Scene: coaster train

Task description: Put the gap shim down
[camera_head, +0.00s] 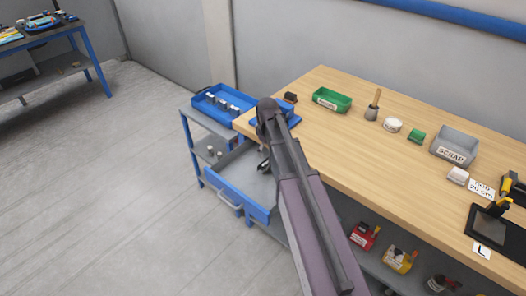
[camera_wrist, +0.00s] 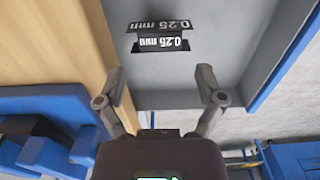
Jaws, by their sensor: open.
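The gap shim (camera_wrist: 159,41) is a small black piece marked "0.25 mm" on two faces. In the wrist view it rests in the grey open drawer (camera_wrist: 210,90), ahead of my fingertips. My gripper (camera_wrist: 160,70) is open, with its two fingers spread wide and nothing between them. The shim lies just beyond the fingers, apart from both. In the head view my gripper (camera_head: 264,166) shows only partly over the blue-fronted drawer (camera_head: 232,190), and my arm covers much of the drawer.
The wooden bench (camera_head: 345,140) carries a green bin (camera_head: 331,99), a grey scrap bin (camera_head: 454,146) and other small items. A blue tray (camera_head: 223,102) stands left of it on a shelf unit. A low shelf under the bench holds several red and yellow items. The floor at left is clear.

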